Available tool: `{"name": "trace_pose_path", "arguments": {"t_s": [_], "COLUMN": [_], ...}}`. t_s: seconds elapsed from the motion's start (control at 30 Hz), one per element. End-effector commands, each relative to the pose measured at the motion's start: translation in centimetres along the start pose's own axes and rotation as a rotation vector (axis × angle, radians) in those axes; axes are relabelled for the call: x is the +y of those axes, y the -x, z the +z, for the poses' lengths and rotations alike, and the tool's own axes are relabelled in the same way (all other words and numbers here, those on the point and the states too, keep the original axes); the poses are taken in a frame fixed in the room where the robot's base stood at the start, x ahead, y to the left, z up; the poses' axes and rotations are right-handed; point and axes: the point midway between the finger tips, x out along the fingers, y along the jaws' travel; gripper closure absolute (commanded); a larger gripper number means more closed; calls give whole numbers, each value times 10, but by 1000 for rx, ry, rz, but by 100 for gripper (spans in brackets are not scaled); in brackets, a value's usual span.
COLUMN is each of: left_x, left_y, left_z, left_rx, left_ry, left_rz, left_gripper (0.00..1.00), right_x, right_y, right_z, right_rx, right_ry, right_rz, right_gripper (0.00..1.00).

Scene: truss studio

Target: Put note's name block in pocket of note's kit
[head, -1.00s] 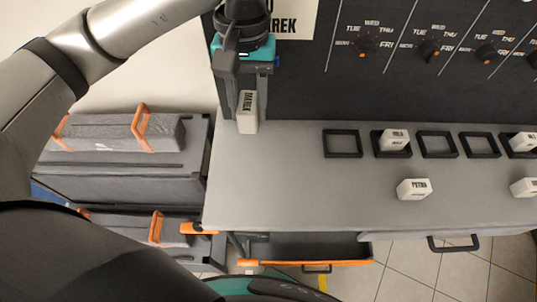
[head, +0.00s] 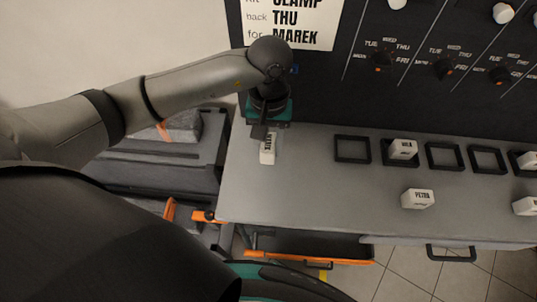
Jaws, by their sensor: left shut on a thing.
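The note (head: 290,22) is a white card on the dark back board at the top, and it reads "CLAMP", "THU", "MAREK". My left gripper (head: 267,136) is shut on a white name block (head: 267,154) with dark lettering that appears to read MAREK. The block is upright at the left end of the grey bench; I cannot tell whether it touches the top. Grey kit cases lie on the left; an upper one (head: 183,127) is partly hidden by my left arm. No pocket can be made out on them. My right gripper is not in view.
Several black square frames (head: 352,149) stand along the bench's back, one with a white block (head: 403,149). A PETRA block (head: 417,198) lies nearer. An orange-edged drawer (head: 310,257) is open below. The bench's front left is clear.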

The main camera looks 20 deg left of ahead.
Motion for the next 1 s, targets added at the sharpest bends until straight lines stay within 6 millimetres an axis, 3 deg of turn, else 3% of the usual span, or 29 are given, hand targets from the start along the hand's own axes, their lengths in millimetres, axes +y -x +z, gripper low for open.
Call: {"name": "trace_pose_path", "arguments": {"t_s": [0.5,0.93,0.97,1.0], "left_x": [0,0,0,0], "left_y": [-60,-66,-65,-65], "left_z": [-7,-8,-8,-8], "left_rx": [-1,2,1,1], "left_ry": [0,-2,-2,-2], "left_rz": [0,1,0,1], "left_gripper": [100,100,58,54], "right_x": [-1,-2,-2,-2], "right_y": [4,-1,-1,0], "right_z": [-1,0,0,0], "right_rx": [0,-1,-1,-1], "right_ry": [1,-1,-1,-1], "right_rz": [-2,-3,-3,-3], "right_gripper": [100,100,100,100]}}
